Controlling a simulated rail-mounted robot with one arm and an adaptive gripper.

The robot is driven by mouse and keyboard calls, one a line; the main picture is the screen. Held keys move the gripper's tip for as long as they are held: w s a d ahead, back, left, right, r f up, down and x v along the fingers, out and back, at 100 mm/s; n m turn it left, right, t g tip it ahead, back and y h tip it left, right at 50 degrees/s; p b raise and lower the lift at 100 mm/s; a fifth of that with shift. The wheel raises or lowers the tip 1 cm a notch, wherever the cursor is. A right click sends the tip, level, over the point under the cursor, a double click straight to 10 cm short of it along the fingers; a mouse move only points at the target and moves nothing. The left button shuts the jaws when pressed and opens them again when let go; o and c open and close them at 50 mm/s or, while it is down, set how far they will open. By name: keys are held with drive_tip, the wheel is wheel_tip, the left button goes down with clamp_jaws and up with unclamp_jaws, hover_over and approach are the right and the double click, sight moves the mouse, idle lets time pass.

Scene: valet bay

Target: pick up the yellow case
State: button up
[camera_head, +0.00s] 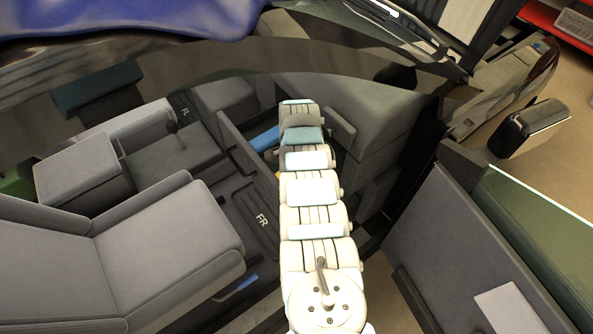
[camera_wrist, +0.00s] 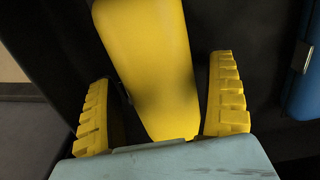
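The yellow case (camera_wrist: 150,60) stands out in the wrist view, a smooth, slightly tilted block at the top centre. My gripper (camera_wrist: 161,68) is open, with its two ridged yellow fingers on either side of the case's lower part. A dark gap shows between the case and the left finger, and a narrower one at the right finger. In the head view my arm hides the gripper and most of the space below it. A small yellow patch (camera_head: 278,175) shows beside the arm; I cannot tell whether it is case or finger.
The arm reaches into a car's front footwell. Grey seats (camera_head: 165,245) stand at the left, and an open door (camera_head: 480,240) at the right. A blue object (camera_head: 265,138) lies left of the arm; a blue item (camera_wrist: 303,75) is at the wrist view's right edge.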

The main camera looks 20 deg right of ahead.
drive_tip(key=c, duration=1)
drive_tip(key=shift+r, duration=0.1)
